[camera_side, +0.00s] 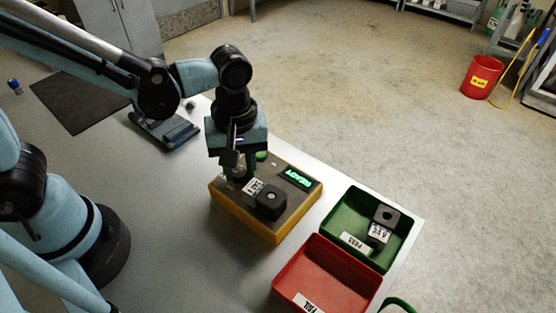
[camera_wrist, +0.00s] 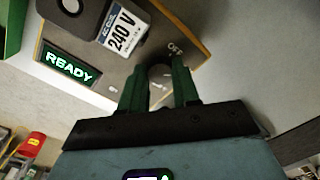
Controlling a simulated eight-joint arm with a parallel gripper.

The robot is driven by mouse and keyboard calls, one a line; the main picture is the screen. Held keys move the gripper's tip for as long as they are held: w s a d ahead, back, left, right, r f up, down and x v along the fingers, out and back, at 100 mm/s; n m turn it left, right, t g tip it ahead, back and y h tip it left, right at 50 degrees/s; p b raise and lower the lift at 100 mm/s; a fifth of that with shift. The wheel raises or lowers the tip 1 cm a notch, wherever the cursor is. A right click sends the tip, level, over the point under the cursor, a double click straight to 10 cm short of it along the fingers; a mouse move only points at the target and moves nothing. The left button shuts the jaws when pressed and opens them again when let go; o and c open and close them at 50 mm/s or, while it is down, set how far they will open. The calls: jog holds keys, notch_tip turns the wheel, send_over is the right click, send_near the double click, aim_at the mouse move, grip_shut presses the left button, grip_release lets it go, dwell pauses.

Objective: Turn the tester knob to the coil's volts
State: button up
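The tester (camera_side: 265,228) is a yellow-sided box with a grey top on the table. Its green display (camera_wrist: 68,66) reads READY. A black coil (camera_side: 271,202) sits on top of it, and its white label (camera_wrist: 122,30) reads 240 V in the wrist view. The dark knob (camera_wrist: 159,71) shows between my gripper's green fingers, with OFF printed near it. My gripper (camera_side: 238,172) points down over the knob, one finger on each side. Whether the fingers press on the knob is unclear. The knob's pointer and most of its scale are hidden.
A green PASS tray (camera_side: 341,207) holds another coil (camera_side: 385,215) with a label. A red FAIL tray (camera_side: 318,262) beside it looks empty. A dark blue device (camera_side: 165,131) lies at the table's far edge.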

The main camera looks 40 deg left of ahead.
aim_at(242, 172)
grip_shut()
jog(key=m, duration=0.4)
jog(key=shift+m, duration=0.3)
jog(key=o, duration=0.8)
grip_release()
jog(key=shift+r, duration=0.15)
jog(key=r, duration=1.1)
jog(key=shift+w+d+r, duration=0.1)
jog(key=shift+d+r, duration=0.1)
jog(key=shift+r, duration=0.2)
jog(key=shift+o, duration=0.2)
